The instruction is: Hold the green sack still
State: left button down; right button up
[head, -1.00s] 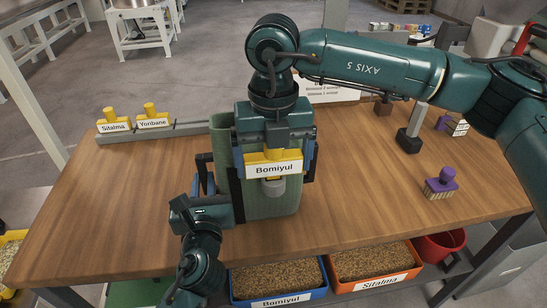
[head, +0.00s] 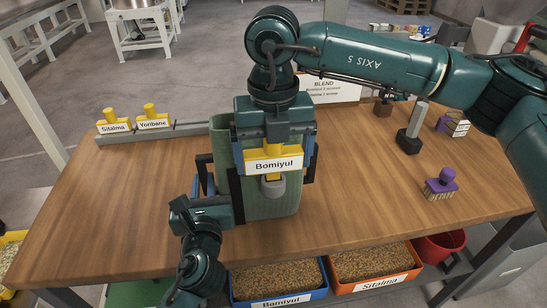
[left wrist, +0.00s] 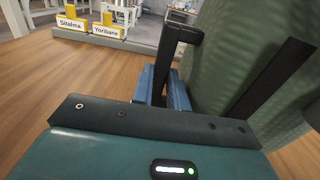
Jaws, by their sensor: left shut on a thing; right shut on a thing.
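The green sack (head: 284,200) stands upright on the wooden table. My left gripper (head: 218,182) reaches in from the sack's left, its black fingers at the sack's side. The left wrist view shows these fingers (left wrist: 222,75) shut on the sack (left wrist: 222,40). My right gripper (head: 274,150) comes from above and is shut on a yellow stamp (head: 273,178) whose white label reads "Bomiyul". The stamp is in front of the sack's upper face. The gripper hides much of the sack's top, and I cannot tell whether the stamp touches the sack.
Yellow stamps "Sitalma" (head: 114,123) and "Yoribane" (head: 153,118) stand at a grey rail (head: 190,128) on the left. A purple brush-like tool (head: 440,185) stands at the right. A "BLEND" card (head: 332,88) stands behind. Grain bins (head: 277,300) are below the front edge. The table's front left is clear.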

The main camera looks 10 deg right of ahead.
pick_arm(q)
jog(key=shift+f, duration=0.3)
pick_arm(e)
jog(key=shift+r, duration=1.7)
jog(key=o, duration=1.3)
jog(key=c, duration=1.3)
jog(key=shift+r, duration=1.95)
